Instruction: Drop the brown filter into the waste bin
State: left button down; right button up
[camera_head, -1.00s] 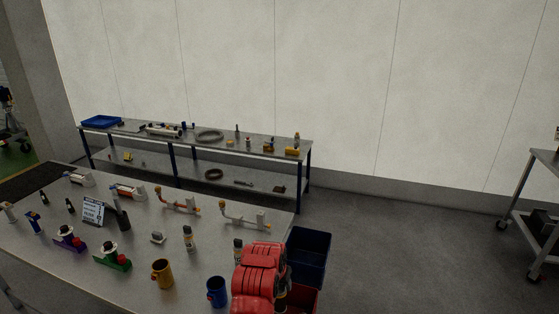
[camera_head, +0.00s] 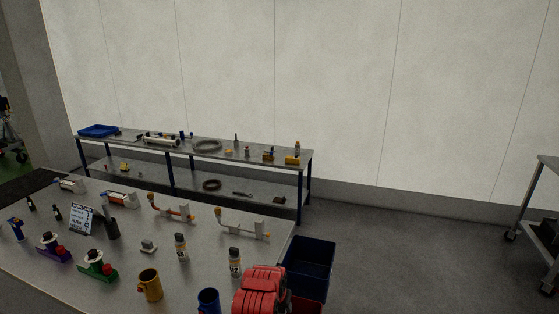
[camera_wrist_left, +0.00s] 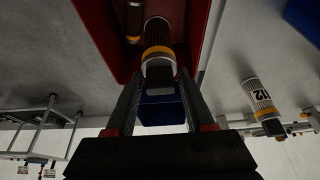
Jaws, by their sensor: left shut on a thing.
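The brown filter (camera_wrist_left: 158,38) has dark ribbed sides, a yellow band and a pale end. Another brown, orange-banded piece (camera_wrist_left: 133,22) shows inside that bin. In the head view my red arm part hides the left gripper and filter, and only a bit of the red bin (camera_head: 307,309) shows. My right gripper is not in view.
A blue bin (camera_head: 311,262) stands right beside the table (camera_head: 205,270), behind the red one. A yellow mug (camera_head: 150,286), a blue mug (camera_head: 208,301) and two labelled canisters (camera_head: 235,262) stand near my arm. Floor to the right is clear up to a cart (camera_head: 540,190).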

pick_arm(q)
jog(key=shift+w+f, duration=0.15)
jog(key=shift+f, duration=1.35)
jog(key=shift+r, duration=0.1)
jog(key=shift+c, duration=0.9)
grip_release()
